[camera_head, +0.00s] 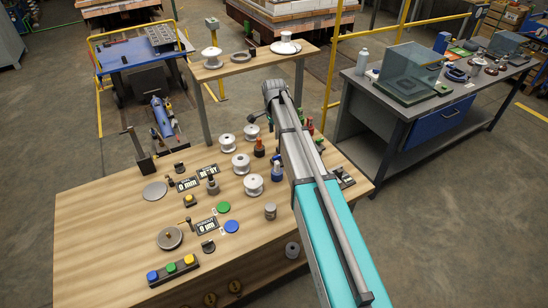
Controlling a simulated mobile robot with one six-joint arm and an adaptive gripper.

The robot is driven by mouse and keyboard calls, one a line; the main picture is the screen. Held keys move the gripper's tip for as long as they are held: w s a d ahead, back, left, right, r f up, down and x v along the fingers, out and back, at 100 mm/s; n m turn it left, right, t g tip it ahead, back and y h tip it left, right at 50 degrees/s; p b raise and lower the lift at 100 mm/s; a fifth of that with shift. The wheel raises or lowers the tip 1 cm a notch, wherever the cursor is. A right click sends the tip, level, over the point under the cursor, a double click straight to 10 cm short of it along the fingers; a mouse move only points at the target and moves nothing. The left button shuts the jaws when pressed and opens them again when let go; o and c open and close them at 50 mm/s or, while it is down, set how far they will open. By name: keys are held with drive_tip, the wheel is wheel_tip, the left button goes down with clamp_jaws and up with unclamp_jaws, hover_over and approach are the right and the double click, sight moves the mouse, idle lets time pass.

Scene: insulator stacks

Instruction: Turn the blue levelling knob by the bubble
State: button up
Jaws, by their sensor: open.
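A flat blue disc (231,226) lies on the wooden bench (95,245), just below a green disc (223,207). A blue round button (152,275) sits at the left end of a dark button box, beside a yellow and a green one. I cannot tell which blue piece is the levelling knob, and I cannot make out a bubble. My arm reaches across the right side of the bench, its grey joint near the back edge. My gripper is not visible; the arm may hide it.
White insulators (241,163), small bottles and display plates (207,226) crowd the middle of the bench. A raised shelf (215,70) stands behind it. A dark table (370,100) with a glass box is at the right. The bench's left front is clear.

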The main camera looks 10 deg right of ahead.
sight(274, 158)
drive_tip(key=shift+d+f+b, duration=0.1)
drive_tip(key=shift+f+b, duration=6.65)
drive_tip(key=shift+f, duration=0.1)
clamp_jaws()
drive_tip(key=shift+a, duration=0.5)
drive_tip(key=shift+d, duration=0.45)
